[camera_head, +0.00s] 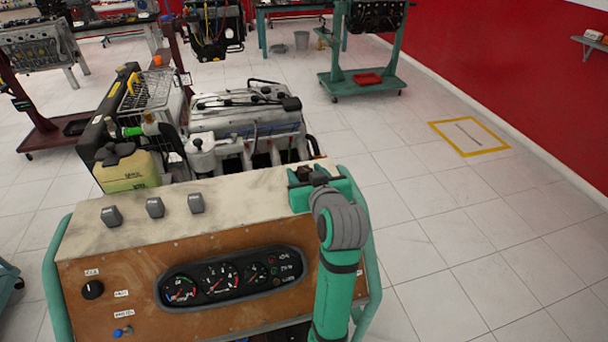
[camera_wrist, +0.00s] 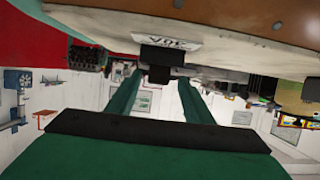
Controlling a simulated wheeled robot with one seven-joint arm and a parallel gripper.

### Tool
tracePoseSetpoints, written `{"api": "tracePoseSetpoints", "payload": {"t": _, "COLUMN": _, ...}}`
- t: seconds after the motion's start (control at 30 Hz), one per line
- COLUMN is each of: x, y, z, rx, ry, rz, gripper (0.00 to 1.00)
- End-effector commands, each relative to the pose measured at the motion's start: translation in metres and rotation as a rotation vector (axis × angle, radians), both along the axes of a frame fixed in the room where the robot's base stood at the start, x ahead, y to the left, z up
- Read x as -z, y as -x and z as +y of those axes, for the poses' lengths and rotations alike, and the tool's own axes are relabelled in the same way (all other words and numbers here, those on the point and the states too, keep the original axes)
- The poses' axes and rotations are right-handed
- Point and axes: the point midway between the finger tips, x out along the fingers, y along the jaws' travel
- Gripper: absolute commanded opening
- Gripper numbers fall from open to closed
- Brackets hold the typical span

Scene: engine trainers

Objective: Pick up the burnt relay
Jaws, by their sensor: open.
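A dark, blocky relay (camera_wrist: 162,54) stands on the console top beside a small white printed label, in the wrist view, which appears upside down. It looks darker than the other relays; whether it is burnt I cannot tell for certain. My gripper (camera_wrist: 158,80) is open, with its two green fingers spread to either side of the relay's line; contact is not visible. In the head view my gripper (camera_head: 312,181) is low over the right end of the console top, and my arm hides most of that spot. Three grey relays (camera_head: 111,215) (camera_head: 155,207) (camera_head: 195,202) stand in a row further left.
The console (camera_head: 220,240) has a pale worn top, a wooden front with gauges, and green side rails. An engine (camera_head: 245,115) and a yellowish container (camera_head: 128,172) stand right behind it. Open tiled floor (camera_head: 470,220) lies to the right.

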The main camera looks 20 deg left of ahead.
Motion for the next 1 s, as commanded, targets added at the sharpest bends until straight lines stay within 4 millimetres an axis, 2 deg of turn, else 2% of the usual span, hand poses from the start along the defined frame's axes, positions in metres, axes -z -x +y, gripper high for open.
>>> {"api": "tracePoseSetpoints", "payload": {"t": 0.27, "x": 0.001, "y": -0.004, "z": -0.001, "rx": 0.005, "ry": 0.0, "rz": -0.001, "gripper": 0.47}}
{"api": "tracePoseSetpoints", "payload": {"t": 0.3, "x": 0.001, "y": -0.004, "z": -0.001, "rx": 0.005, "ry": -0.001, "rz": -0.001, "gripper": 0.42}}
{"api": "tracePoseSetpoints", "payload": {"t": 0.47, "x": 0.001, "y": -0.004, "z": -0.001, "rx": 0.005, "ry": -0.001, "rz": -0.001, "gripper": 0.04}}
{"api": "tracePoseSetpoints", "payload": {"t": 0.8, "x": 0.0, "y": -0.003, "z": 0.0, "rx": 0.002, "ry": -0.001, "rz": -0.001, "gripper": 0.03}}
{"api": "tracePoseSetpoints", "payload": {"t": 1.0, "x": -0.011, "y": -0.004, "z": 0.001, "rx": 0.001, "ry": -0.001, "rz": -0.003, "gripper": 0.03}}
